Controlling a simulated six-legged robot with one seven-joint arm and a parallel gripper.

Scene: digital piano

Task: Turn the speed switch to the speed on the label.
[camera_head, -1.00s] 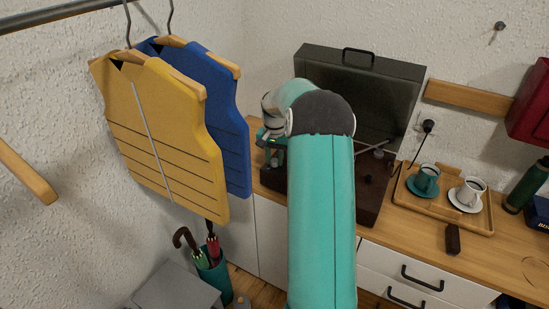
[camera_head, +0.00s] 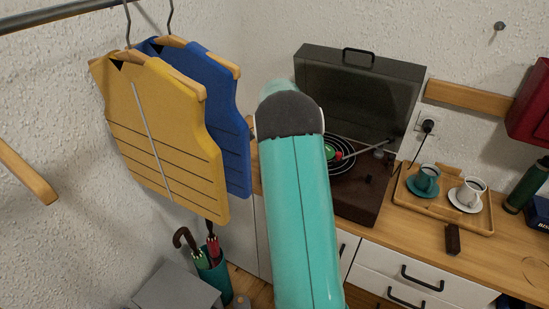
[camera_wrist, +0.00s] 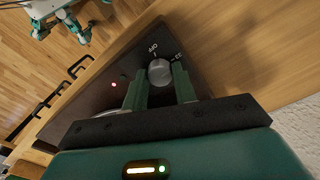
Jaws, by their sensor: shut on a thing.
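The speed switch (camera_wrist: 160,72) is a round silver knob on the dark deck of the record player, with white "OFF" and what looks like "33" printed beside it. I cannot tell which mark it points to. My gripper (camera_wrist: 159,86) has its two green fingers on either side of the knob, shut on it. In the head view my arm hides the gripper and switch. The record player (camera_head: 367,203) stands on the counter with its lid (camera_head: 355,95) open. A black record (camera_head: 343,168) with a green and red centre shows there; its label's writing is too small to read.
The tonearm (camera_head: 368,149) crosses the record's right side. A red light (camera_wrist: 114,85) shows on the deck. A wooden tray (camera_head: 411,199) with two cups stands right of the player. Yellow (camera_head: 160,135) and blue (camera_head: 232,125) vests hang left of my arm.

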